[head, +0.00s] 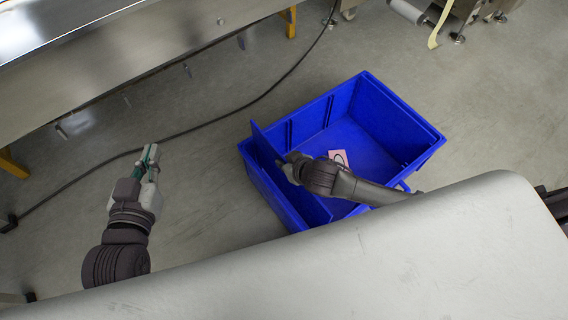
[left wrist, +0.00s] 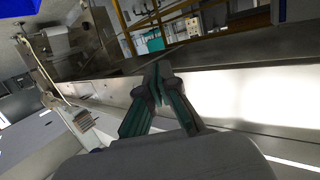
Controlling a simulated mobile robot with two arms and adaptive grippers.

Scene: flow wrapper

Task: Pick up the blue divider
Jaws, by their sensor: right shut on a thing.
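The blue divider (head: 308,205) is a thin upright panel in the left part of a blue crate (head: 424,150), running along its length. Its far end sticks up above the crate's rim. My right gripper (head: 289,166) reaches over the crate and is shut on the divider near its middle; the fingertips are partly hidden. My left gripper (head: 149,158) is to the left of the crate, above the floor, away from the divider. In the left wrist view its fingertips (left wrist: 158,82) meet with nothing between them.
A steel machine (head: 130,60) stands at the upper left. A black cable (head: 215,124) crosses the floor. My pale base fills the bottom right. Floor is clear between the left gripper and the crate.

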